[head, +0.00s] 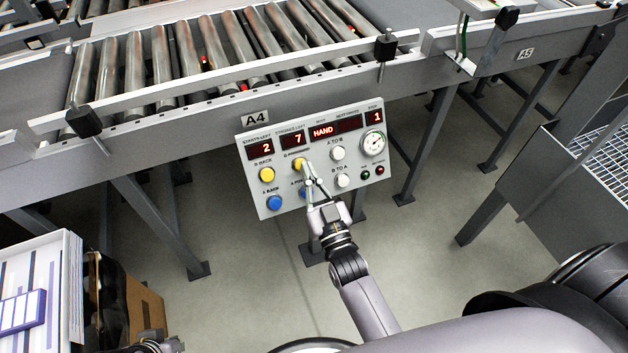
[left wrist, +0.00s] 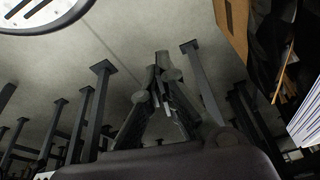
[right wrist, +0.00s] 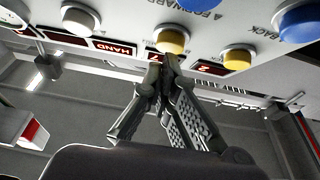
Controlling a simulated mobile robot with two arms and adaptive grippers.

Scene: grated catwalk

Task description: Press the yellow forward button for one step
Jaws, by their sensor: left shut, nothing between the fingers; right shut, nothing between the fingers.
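The control panel A4 (head: 284,197) hangs on the conveyor's side. Its yellow forward button (head: 299,163) is the right one of two yellow buttons; the yellow back button (head: 267,174) is left of it. My right gripper (head: 307,166) is shut and empty, its fingertips at the forward button. In the right wrist view the forward button (right wrist: 173,38) is right at the fingertips (right wrist: 168,60); I cannot tell whether they touch or press it. My left gripper (left wrist: 163,62) is shut and empty, pointing over the floor, away from the panel.
The roller conveyor (head: 190,60) runs behind. A cardboard box (head: 146,305) stands at lower left. Support legs (head: 428,145) stand beneath the conveyor.

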